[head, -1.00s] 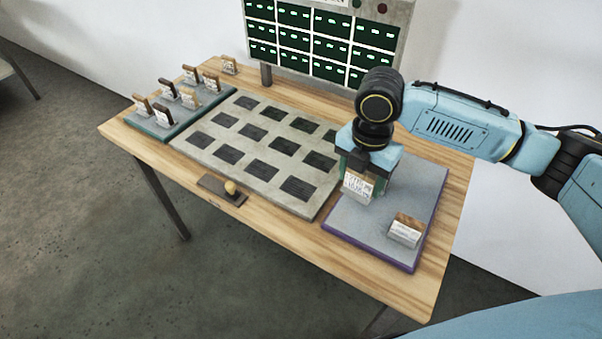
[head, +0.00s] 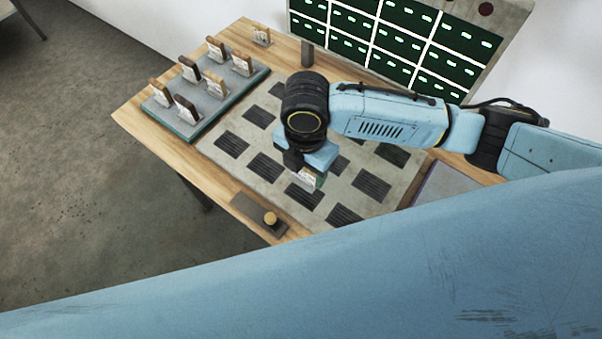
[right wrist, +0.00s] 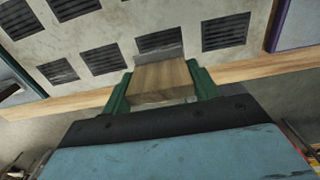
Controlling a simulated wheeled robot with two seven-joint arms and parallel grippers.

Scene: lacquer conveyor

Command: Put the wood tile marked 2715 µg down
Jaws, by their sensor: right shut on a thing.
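My right gripper (head: 309,172) is shut on a wood tile (head: 306,179) with a pale printed label, and holds it over the grey plate (head: 268,102) with dark ridged pads. In the right wrist view the tile's brown wood edge (right wrist: 162,80) sits between the green fingers (right wrist: 160,88). The label is too small to read, so I cannot tell its number. Whether the tile touches the plate is not clear. My left gripper is not in view.
A grey tray with a green edge (head: 205,127) at the left holds several labelled wood tiles. A wooden-knobbed block (head: 258,214) lies at the front edge. A screen panel (head: 415,38) stands behind. A purple-edged tray (head: 443,185) is at the right.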

